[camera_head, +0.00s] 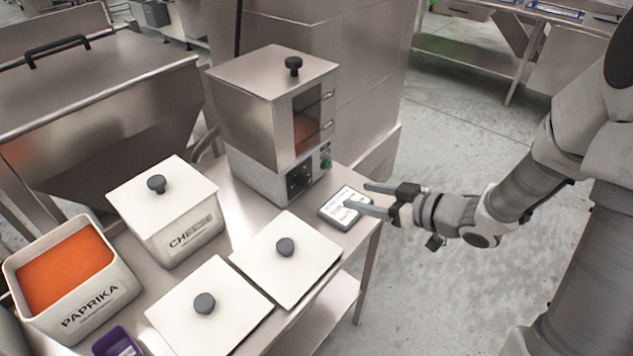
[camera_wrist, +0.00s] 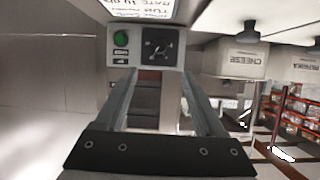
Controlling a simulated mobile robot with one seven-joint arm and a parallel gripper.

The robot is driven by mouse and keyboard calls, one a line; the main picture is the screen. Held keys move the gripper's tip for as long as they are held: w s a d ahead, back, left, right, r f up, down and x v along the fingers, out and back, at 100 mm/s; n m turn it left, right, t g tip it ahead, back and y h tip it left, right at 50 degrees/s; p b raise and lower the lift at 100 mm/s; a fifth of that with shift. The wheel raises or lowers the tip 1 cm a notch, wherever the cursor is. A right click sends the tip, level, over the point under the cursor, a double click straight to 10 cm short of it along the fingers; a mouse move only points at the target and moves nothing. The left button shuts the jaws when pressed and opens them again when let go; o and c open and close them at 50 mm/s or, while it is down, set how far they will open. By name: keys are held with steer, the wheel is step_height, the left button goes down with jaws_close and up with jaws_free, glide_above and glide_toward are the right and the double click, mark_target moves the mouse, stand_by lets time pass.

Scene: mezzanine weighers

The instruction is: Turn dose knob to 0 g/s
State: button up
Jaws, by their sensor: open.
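The dosing machine (camera_head: 262,105) is a steel box with a small window on a grey base at the back of the bench. Its black dose knob (camera_head: 299,179) is on the base front, left of a green button (camera_head: 326,163). In the wrist view the dark knob panel (camera_wrist: 160,46) shows beyond the fingertips, beside the green button (camera_wrist: 121,39); the knob's setting is too small to read. My gripper (camera_head: 357,197) is open and empty, right of the machine, apart from the knob. It also shows in the wrist view (camera_wrist: 157,74), its fingers pointing toward the panel.
A printed card (camera_head: 338,212) lies on the bench below my fingers. A lidded cheese bin (camera_head: 165,220), an open paprika bin (camera_head: 118,293) and two white lids (camera_head: 262,265) with dark knobs fill the bench front and left. Open floor lies to the right.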

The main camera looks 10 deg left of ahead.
mark_target(308, 183)
steer(key=b+x, duration=0.3)
steer(key=x, duration=1.3)
steer(key=shift+f, duration=0.1)
jaws_close()
